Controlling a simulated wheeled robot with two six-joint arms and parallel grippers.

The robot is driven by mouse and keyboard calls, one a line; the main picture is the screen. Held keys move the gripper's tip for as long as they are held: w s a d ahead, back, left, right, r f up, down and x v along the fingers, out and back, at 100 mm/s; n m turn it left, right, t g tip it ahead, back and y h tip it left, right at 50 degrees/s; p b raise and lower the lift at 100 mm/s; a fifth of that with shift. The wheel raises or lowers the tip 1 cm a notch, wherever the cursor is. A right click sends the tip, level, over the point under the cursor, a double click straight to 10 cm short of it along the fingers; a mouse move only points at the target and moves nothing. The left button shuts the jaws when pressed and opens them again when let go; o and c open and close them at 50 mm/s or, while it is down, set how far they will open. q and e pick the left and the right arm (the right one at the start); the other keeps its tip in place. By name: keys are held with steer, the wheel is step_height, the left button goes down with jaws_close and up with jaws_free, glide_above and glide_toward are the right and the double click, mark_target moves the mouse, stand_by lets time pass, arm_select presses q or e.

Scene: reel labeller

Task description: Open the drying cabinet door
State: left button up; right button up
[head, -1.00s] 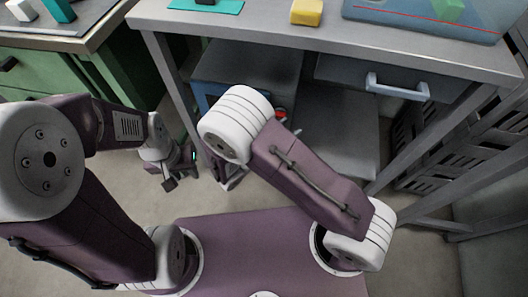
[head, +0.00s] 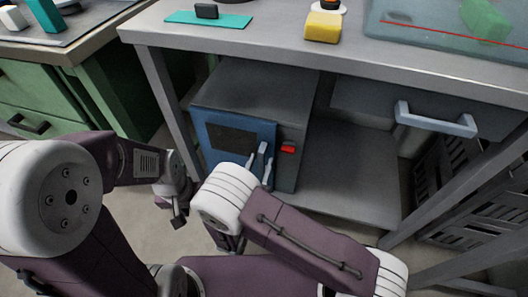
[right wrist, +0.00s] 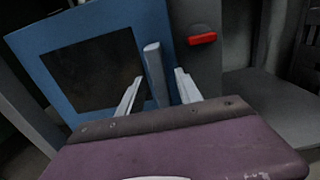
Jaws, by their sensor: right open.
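The drying cabinet (head: 258,88) is a grey box on the low shelf under the table. Its blue door (head: 205,122) has a dark window and looks shut. The upright grey door handle (head: 263,149) is near the door's right edge; it also shows in the right wrist view (right wrist: 154,65). My right gripper (head: 260,166) is open at the handle. In the right wrist view its two pale fingers (right wrist: 158,84) stand either side of the handle; contact cannot be told. My left gripper (head: 176,207) hangs low, left of the cabinet, its jaws unclear.
A red switch (head: 288,149) is on the cabinet front, right of the door. A drawer handle (head: 436,120) juts out under the tabletop at the right. The table leg (head: 168,95) stands just left of the cabinet. The shelf (head: 345,180) right of the cabinet is bare.

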steer(key=shift+w+d, duration=0.15)
steer(key=shift+w, duration=0.45)
steer(key=shift+s, duration=0.1)
steer(key=shift+r, duration=0.1)
steer(key=shift+c, duration=1.2)
jaws_close()
